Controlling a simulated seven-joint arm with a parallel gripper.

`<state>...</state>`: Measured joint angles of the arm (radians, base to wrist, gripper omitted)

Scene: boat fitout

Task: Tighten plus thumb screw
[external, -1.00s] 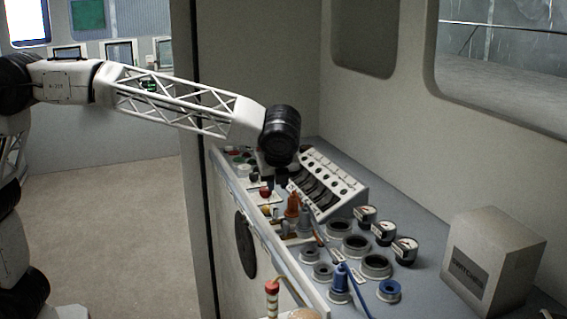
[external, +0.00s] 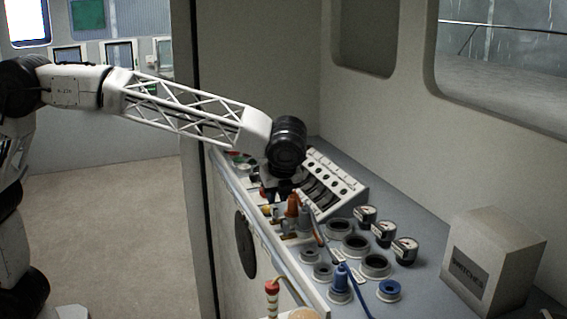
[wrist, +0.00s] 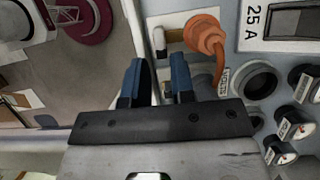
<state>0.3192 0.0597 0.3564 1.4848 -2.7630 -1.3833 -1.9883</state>
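My gripper (external: 276,194) points down over the left part of the console in the external view. In the wrist view its two blue fingers (wrist: 156,72) stand apart, with a gap between them and nothing clearly held. An orange plug (wrist: 205,36) with an orange cable lies ahead and right of the fingers; it also shows in the external view (external: 293,206). A small pale fitting (wrist: 158,40) lies just ahead of the gap. I cannot tell whether it is the plus thumb screw. No plus mark can be read, and my gripper hides part of the panel.
A sloped switch panel (external: 335,182) stands behind my gripper. Round gauges (external: 384,232), dark sockets (external: 355,245) and a blue plug (external: 341,278) with its cable lie to the right. A box marked "SWITCHES" (external: 492,262) stands at far right. The console's front edge is close.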

